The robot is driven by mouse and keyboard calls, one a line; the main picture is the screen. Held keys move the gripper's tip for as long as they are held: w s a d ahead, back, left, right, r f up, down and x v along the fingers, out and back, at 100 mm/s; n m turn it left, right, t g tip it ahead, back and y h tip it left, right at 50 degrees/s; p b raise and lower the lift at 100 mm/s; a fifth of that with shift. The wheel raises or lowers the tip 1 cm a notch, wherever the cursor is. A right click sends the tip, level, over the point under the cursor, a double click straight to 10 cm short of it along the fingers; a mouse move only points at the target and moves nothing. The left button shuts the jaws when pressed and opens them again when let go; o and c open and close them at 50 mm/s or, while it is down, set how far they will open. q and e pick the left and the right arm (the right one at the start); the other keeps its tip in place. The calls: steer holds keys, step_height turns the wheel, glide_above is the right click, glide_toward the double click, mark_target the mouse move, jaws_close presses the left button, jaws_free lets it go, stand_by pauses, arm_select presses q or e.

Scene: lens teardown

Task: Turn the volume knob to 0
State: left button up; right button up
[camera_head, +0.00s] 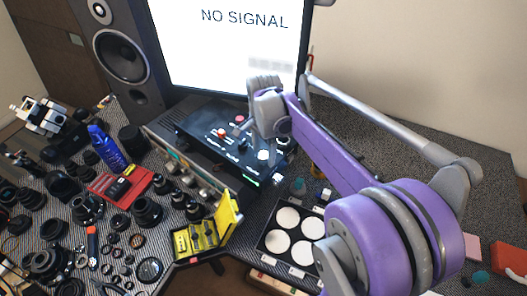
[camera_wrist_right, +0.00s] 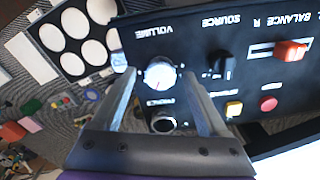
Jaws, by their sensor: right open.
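The volume knob (camera_wrist_right: 160,73) is a round white dial under the upside-down label VOLUME in the right wrist view. It is on a black control panel (camera_wrist_right: 190,42). My right gripper (camera_wrist_right: 158,80) is open, with one finger on each side of the knob. I cannot tell whether the fingers touch it. The knob's exact setting is too small to read. In the head view the white knob (camera_head: 263,155) shows just below my right gripper (camera_head: 272,135), whose fingertips are hard to make out. My left gripper is not in view.
The panel also carries a black source knob (camera_wrist_right: 225,66), a red balance slider (camera_wrist_right: 290,51), a red button (camera_wrist_right: 268,104) and a phones socket (camera_wrist_right: 163,122). A monitor (camera_head: 228,40) stands behind. A tray with white discs (camera_head: 288,217) and a yellow tool case (camera_head: 205,235) lie in front.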

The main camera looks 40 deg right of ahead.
steer(key=shift+f, duration=0.15)
jaws_close()
stand_by(0.4)
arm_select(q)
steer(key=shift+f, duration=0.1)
arm_select(e)
steer(key=shift+n, duration=0.4)
steer(key=n, duration=0.4)
steer(key=shift+n+b, duration=0.4)
steer(key=n, duration=0.6)
steer(key=shift+w, duration=0.1)
steer(key=n, duration=0.6)
steer(key=shift+n+b, duration=0.35)
steer(key=shift+n, duration=0.05)
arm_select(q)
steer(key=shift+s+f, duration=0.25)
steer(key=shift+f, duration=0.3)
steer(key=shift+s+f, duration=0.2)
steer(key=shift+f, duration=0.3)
arm_select(e)
steer(key=n, duration=0.5)
steer(key=shift+a, duration=0.1)
steer(key=shift+n, duration=0.4)
